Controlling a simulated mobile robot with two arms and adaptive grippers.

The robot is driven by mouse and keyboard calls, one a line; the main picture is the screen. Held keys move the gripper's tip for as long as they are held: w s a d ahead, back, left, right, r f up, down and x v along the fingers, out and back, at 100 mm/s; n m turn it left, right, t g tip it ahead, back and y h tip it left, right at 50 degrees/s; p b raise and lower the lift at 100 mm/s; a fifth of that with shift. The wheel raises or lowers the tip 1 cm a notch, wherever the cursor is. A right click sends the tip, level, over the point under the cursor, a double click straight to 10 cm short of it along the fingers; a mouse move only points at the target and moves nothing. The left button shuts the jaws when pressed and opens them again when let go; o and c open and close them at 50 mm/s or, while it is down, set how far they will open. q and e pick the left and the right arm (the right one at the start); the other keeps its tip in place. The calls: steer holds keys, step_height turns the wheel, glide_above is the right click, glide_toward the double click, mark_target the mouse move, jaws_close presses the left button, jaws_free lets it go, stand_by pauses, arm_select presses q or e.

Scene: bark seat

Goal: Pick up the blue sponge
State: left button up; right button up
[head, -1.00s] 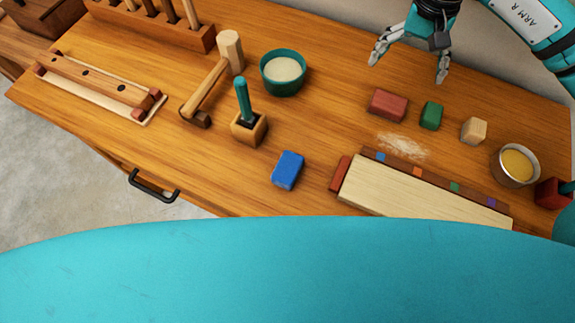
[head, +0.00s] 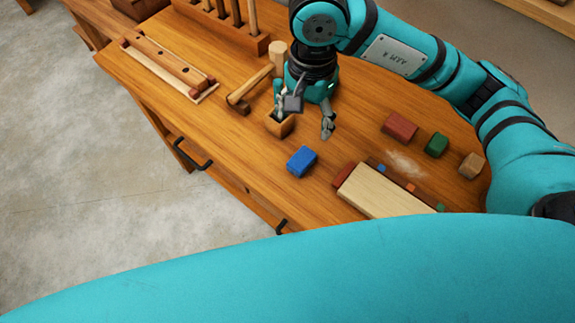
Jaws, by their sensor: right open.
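The blue sponge (head: 301,161) lies flat on the wooden workbench (head: 240,150), near its front edge. My right gripper (head: 304,126) is open and empty, with its fingers pointing down. It hangs above the bench just behind the sponge, and one finger is in front of the small wooden holder. I cannot tell its exact height. My left gripper is not in view.
The wooden holder (head: 281,128) stands close behind the sponge, with a mallet (head: 251,85) to its left. A pale board (head: 380,193) lies to the right. Red (head: 399,126), green (head: 436,144) and tan (head: 471,165) blocks sit farther right. Bench left of the sponge is clear.

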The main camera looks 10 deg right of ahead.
steer(key=p, duration=0.2)
glide_above(302, 158)
steer(key=f, duration=0.8)
steer(key=shift+s, duration=0.2)
step_height(302, 158, down, 4)
steer(key=shift+f+p, duration=0.1)
steer(key=shift+p, duration=0.55)
steer(key=shift+f, duration=0.25)
step_height(302, 158, down, 4)
steer(key=p, duration=0.2)
steer(key=shift+w+f+p, duration=0.1)
steer(key=shift+f+p, duration=0.05)
steer(key=shift+p, duration=0.15)
steer(key=shift+f, duration=0.3)
steer(key=shift+w, duration=0.1)
steer(key=c, duration=1)
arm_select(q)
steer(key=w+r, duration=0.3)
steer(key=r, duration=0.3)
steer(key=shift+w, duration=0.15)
arm_select(e)
steer(key=shift+c, duration=0.2)
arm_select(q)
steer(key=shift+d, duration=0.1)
arm_select(e)
steer(key=shift+r, duration=0.2)
